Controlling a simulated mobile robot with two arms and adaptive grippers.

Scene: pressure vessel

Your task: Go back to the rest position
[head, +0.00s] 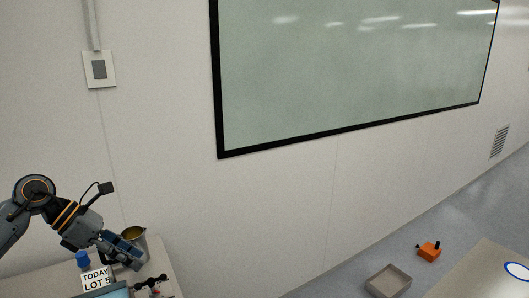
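My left gripper (132,260) is at the lower left, over a pale table (168,262). It overlaps a metal jug (134,235) with a yellowish inside in the picture; I cannot tell whether they touch. The fingers are small and seen from the side, so I cannot tell whether they are open or shut.
Near the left gripper are a "TODAY LOT 5" sign (96,281), a blue-topped item (83,258) and a small dark item (152,284). A grey tray (388,280) and an orange object (429,251) are at lower right, beside another table (480,280). A wall stands behind.

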